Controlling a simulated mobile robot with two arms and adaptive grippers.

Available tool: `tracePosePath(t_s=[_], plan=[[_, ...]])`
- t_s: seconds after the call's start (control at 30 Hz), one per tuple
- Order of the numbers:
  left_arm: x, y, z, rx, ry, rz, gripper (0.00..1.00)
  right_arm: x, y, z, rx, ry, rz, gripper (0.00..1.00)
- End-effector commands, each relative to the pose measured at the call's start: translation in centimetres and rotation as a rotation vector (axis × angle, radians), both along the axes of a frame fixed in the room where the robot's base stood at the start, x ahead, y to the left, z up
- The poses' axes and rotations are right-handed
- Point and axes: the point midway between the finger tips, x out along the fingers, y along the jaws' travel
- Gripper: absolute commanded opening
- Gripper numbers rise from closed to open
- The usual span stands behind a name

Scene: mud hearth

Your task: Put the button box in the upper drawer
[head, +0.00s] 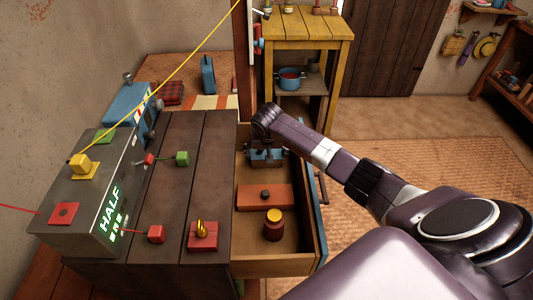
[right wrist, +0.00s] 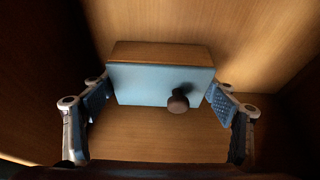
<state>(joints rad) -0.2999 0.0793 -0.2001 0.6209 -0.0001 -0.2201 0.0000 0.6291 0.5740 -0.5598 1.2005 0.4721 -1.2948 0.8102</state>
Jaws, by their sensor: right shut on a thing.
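My right gripper (head: 265,154) reaches down inside the open drawer (head: 275,266), at its far end. In the right wrist view my right gripper (right wrist: 160,92) is shut on a small wooden box (right wrist: 150,80) with a pale blue face and a dark round knob, one finger at each side. I take this to be the button box. In the head view it is mostly hidden under the gripper, with some blue (head: 274,157) showing. The wooden drawer walls surround it; I cannot tell whether it touches the floor. My left gripper is out of view.
In the drawer are an orange-red box (head: 252,196) with a dark knob and a dark red jar (head: 273,230) with a yellow top.

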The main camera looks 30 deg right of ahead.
Motion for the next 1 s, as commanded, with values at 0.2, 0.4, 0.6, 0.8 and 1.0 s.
tracePosePath(t_s=[0.2,0.4,0.6,0.8,1.0], plan=[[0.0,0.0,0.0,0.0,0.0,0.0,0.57,0.0,0.0,-0.2,0.001,0.001,0.0,0.97],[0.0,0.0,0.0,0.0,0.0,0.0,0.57,0.0,0.0,-0.2,0.001,0.001,0.0,0.97],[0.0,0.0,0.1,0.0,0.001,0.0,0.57,0.0,0.1,0.5,0.001,-0.002,0.001,0.97],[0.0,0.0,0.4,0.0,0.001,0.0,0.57,-1.0,0.7,3.3,0.0,-0.002,0.002,0.97],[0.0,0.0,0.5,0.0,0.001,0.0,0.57,-2.4,1.6,7.3,0.001,-0.003,0.002,0.97]])
